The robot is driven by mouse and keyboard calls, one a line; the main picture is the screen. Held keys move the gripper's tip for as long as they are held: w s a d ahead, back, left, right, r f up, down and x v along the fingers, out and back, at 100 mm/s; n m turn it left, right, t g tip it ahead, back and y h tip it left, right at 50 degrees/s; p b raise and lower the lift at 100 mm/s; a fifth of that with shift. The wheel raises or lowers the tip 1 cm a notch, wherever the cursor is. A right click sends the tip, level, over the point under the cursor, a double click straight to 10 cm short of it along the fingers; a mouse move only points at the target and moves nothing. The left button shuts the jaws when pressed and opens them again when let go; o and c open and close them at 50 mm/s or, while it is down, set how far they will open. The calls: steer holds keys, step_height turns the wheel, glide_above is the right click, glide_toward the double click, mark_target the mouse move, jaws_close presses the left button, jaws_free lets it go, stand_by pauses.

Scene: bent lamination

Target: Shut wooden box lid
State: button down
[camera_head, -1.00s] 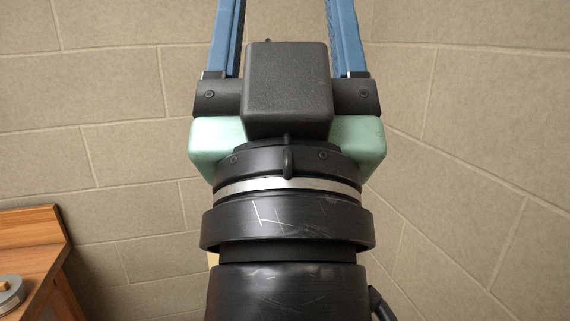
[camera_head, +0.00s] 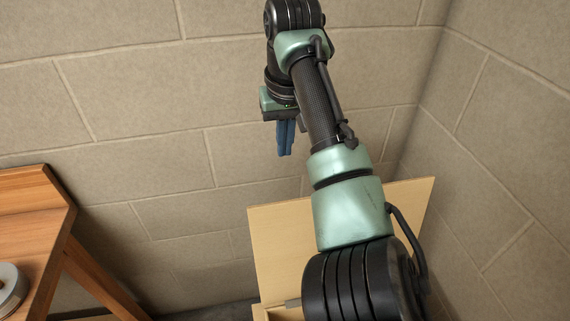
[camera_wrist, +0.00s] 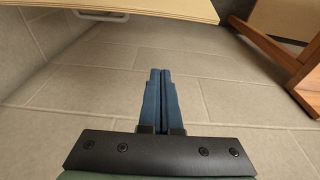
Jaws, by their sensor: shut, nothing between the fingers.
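The wooden box's pale lid (camera_head: 283,240) stands raised in the head view, low in the middle against the wall corner. My arm hides part of the lid and most of the box. A small strip of the box (camera_head: 275,312) shows at the bottom edge. In the wrist view the edge of a pale wooden panel, apparently the lid (camera_wrist: 150,8), runs across the top. My gripper (camera_head: 285,153) points down, its blue fingers shut and empty, above the lid's top edge in the picture. In the wrist view its fingertips (camera_wrist: 160,72) are together and apart from the panel.
A brown wooden table (camera_head: 35,225) stands at the left with a grey round object (camera_head: 10,288) on it. Its leg (camera_wrist: 275,55) seems to show at the wrist view's upper right. Block walls meet behind the lid. Floor tiles lie clear below my fingers.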

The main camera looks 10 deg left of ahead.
step_height(320, 180, down, 9)
steer(key=s+d+p, duration=0.2)
steer(key=s+p, duration=0.1)
steer(key=shift+g, duration=0.4)
steer(key=shift+f, duration=0.1)
stand_by(0.5)
